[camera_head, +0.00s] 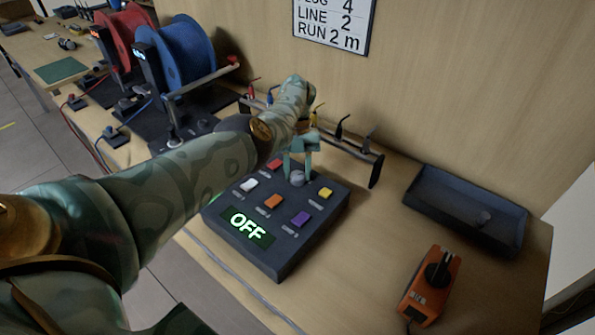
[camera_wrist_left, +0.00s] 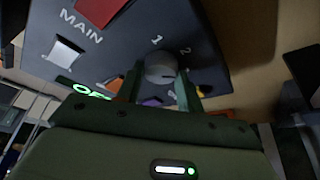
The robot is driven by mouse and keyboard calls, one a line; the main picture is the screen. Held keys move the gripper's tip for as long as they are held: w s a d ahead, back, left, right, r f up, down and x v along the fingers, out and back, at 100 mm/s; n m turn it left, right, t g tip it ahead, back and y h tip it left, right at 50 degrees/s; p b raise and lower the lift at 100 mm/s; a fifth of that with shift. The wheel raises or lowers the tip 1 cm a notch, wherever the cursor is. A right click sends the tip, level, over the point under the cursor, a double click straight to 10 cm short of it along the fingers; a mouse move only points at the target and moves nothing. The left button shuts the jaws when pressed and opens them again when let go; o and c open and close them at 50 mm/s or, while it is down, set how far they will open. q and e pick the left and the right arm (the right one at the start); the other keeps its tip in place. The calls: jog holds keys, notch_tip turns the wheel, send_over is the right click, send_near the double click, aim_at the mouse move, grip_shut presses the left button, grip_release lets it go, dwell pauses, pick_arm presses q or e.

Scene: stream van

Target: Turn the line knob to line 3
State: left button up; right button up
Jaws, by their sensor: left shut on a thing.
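The grey round knob (camera_head: 297,179) stands at the back of the dark control box (camera_head: 248,255), among several coloured buttons. My left gripper (camera_head: 299,168) reaches down over it and is shut on it, one finger on each side. In the left wrist view the knob (camera_wrist_left: 160,66) sits between the two fingers, with the numbers 1 and 2 printed beyond it. Other marks around it are hidden by the fingers, and I cannot tell where the knob points. The box's display (camera_head: 247,226) reads OFF in green. My right gripper is out of view.
A wall sign (camera_head: 335,22) shows LINE 2 and RUN 2 m. Behind the box is a rack (camera_head: 345,153) with coloured leads. To the right are a dark tray (camera_head: 465,215) and an orange device (camera_head: 430,285) with a black knob. Red and blue reels (camera_head: 188,55) stand at left.

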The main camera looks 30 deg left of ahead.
pick_arm(q)
jog(key=m+y, duration=0.1)
jog(key=m, duration=0.3)
jog(key=shift+w+m+g+y+b, duration=0.1)
jog(key=shift+m+g+y+b, duration=0.2)
jog(key=shift+m+y, duration=0.1)
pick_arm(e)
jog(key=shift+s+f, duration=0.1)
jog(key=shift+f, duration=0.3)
pick_arm(q)
jog(key=o, duration=1)
jog(key=shift+r, duration=0.1)
jog(key=b+v, duration=0.8)
jog(key=v, duration=0.3)
jog(key=shift+w+r, duration=0.25)
jog(key=shift+r, duration=0.1)
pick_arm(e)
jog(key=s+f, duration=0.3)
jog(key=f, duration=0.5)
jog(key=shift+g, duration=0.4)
pick_arm(q)
jog(key=shift+f, duration=0.1)
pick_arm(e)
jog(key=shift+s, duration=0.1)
